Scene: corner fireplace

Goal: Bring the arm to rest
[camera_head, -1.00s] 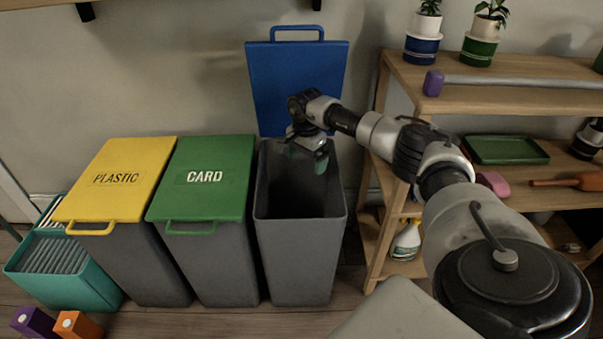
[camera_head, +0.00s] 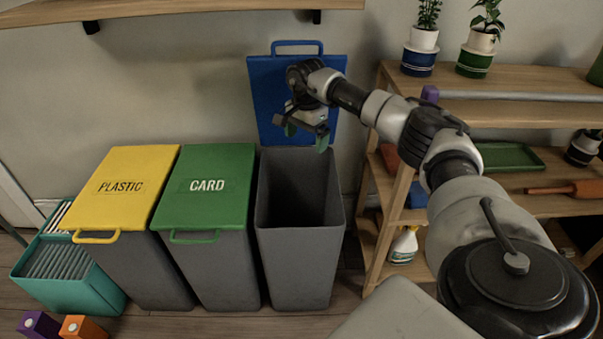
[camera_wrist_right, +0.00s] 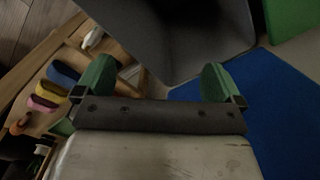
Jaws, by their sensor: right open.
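My right gripper (camera_head: 306,138) is open and empty. It hangs above the back part of the open grey bin (camera_head: 297,250), in front of the bin's raised blue lid (camera_head: 265,90). In the right wrist view its two green fingertips (camera_wrist_right: 158,82) are spread wide, with nothing between them. That view also shows the grey bin (camera_wrist_right: 215,40) and the blue lid (camera_wrist_right: 265,125). The inside of the bin is dark, and I cannot see its contents. My left gripper does not show.
Left of the open bin stand the closed green CARD bin (camera_head: 205,200) and yellow PLASTIC bin (camera_head: 120,190). A teal crate (camera_head: 75,290) is at far left. A wooden shelf (camera_head: 520,108) with plants, a tray and a spray bottle (camera_head: 404,246) stands right, close to my arm.

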